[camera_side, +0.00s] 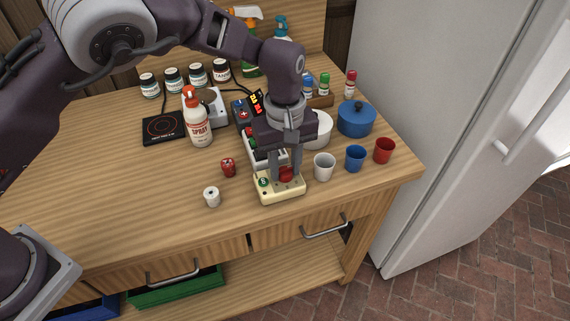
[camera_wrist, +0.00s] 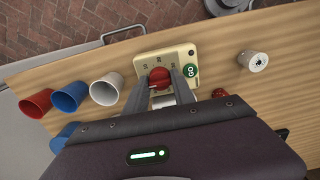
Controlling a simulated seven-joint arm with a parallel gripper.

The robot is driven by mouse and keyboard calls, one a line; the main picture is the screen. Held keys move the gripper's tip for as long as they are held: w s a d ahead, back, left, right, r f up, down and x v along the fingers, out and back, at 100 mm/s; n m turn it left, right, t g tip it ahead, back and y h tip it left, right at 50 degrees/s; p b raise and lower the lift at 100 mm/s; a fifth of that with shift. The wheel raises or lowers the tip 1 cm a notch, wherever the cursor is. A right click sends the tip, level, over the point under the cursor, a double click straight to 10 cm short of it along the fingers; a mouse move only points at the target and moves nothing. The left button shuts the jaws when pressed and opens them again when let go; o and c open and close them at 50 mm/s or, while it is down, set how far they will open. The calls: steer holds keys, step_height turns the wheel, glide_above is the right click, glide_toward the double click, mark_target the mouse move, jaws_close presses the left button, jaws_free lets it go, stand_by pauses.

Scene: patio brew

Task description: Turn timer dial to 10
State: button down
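The timer is a cream box (camera_side: 267,197) at the table's front edge, with a red dial (camera_side: 286,174) and a green GO button (camera_side: 264,182). The wrist view shows the red dial (camera_wrist: 159,77) from above, with small dark numbers around it too small to read surely. The green GO button (camera_wrist: 190,70) lies to its right there. My gripper (camera_side: 286,177) points down over the timer, one finger on each side of the dial. In the wrist view my gripper (camera_wrist: 162,74) has its fingertips close beside the dial; whether both touch it is unclear.
White (camera_side: 324,166), blue (camera_side: 355,158) and red (camera_side: 384,150) cups stand right of the timer. A small white spool-like item (camera_side: 211,196) and a red one (camera_side: 228,167) stand left. The front left tabletop is clear.

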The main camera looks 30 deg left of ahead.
mark_target(285, 168)
steer(key=shift+m, duration=0.4)
steer(key=m, duration=0.4)
steer(key=shift+m, duration=2.3)
steer(key=c, duration=1.3)
jaws_free()
steer(key=shift+c, duration=0.2)
step_height(285, 168, up, 7)
steer(key=shift+r, duration=0.1)
